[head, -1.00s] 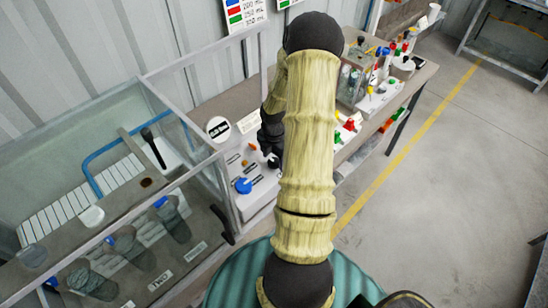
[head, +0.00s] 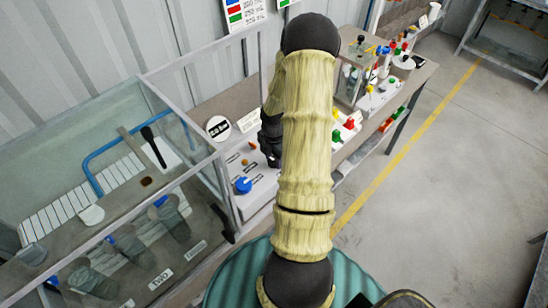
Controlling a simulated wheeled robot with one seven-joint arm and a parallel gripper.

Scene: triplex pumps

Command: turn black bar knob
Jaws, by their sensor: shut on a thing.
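The white control panel (head: 258,196) lies on the bench just right of the glass case. It carries a blue knob (head: 242,185) and small orange knobs (head: 245,162) with black labels. My gripper (head: 273,161) is lowered to the panel's upper right part, beside my arm. It is shut on the black bar knob. The fingers and knob are both dark, so the knob's outline and angle cannot be made out. My arm hides the panel's right side.
A glass case (head: 180,186) with dark jars stands close on the left. Right of my arm are red and green knobs (head: 349,123), a clear box (head: 352,88) and bottles. The floor at the right is free.

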